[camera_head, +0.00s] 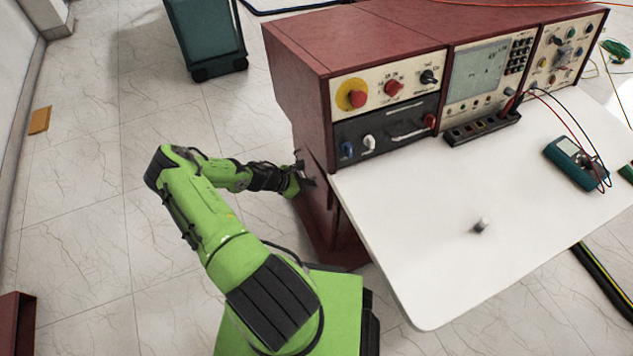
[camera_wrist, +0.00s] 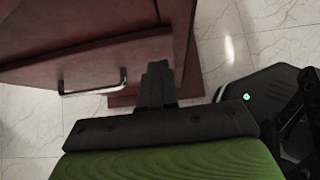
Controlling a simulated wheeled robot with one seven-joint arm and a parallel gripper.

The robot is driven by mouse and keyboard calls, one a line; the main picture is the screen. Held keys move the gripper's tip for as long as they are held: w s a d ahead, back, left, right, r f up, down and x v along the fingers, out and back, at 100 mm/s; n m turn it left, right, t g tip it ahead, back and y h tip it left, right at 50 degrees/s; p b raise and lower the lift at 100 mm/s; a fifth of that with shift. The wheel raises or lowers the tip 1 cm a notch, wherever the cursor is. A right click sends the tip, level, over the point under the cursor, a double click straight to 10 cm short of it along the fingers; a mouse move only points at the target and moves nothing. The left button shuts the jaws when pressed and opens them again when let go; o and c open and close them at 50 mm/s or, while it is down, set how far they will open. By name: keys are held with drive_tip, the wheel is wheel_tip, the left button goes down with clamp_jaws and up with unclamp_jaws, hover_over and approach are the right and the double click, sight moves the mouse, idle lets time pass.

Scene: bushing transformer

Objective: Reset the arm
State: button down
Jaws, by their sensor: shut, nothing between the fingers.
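My green arm reaches from its base toward the dark red cabinet (camera_head: 312,110) of the test bench. My gripper (camera_head: 306,177) is beside the cabinet's lower front, left of the white worktop. In the wrist view my gripper (camera_wrist: 157,75) shows as dark fingers close together, shut and empty, in front of the cabinet's red-brown panels (camera_wrist: 120,48). A metal handle (camera_wrist: 93,90) on a panel is left of the fingers. I cannot tell whether the fingers touch the cabinet.
The white worktop (camera_head: 430,260) juts out right of my arm, with a small grey cylinder (camera_head: 481,225) and a teal multimeter (camera_head: 577,162) with leads on it. A teal bin (camera_head: 206,35) stands at the back. The tiled floor (camera_head: 75,210) left of my arm is mostly clear.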

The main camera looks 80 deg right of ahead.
drive_tip(key=p+v, duration=0.2)
drive_tip(key=v, duration=0.8)
drive_tip(key=shift+w+a, duration=0.2)
drive_tip(key=shift+w, duration=0.3)
drive_tip(key=w+a+r+m+t+y+p, duration=0.1)
drive_tip(key=w+a+r+m+t, duration=0.15)
drive_tip(key=w+a+r, duration=0.5)
drive_tip(key=w+a+r+m+t+y+p, duration=0.1)
drive_tip(key=w+a+r+t+p, duration=0.3)
drive_tip(key=r, duration=0.6)
drive_tip(key=w+a+r+m+t+y+b, duration=0.1)
drive_tip(key=w+a+r+m, duration=0.1)
drive_tip(key=w+a+r, duration=0.6)
drive_tip(key=s+a+r+t+y+p, duration=0.1)
drive_tip(key=s+a+r+t, duration=0.2)
drive_tip(key=s+a+r, duration=0.3)
drive_tip(key=s+a+r+t+y+p, duration=0.1)
drive_tip(key=s+a+r, duration=0.5)
drive_tip(key=a+r, duration=0.7)
drive_tip(key=shift+r+m+t+p, duration=0.35)
drive_tip(key=shift+t+p, duration=0.3)
drive_tip(key=shift+t, duration=0.5)
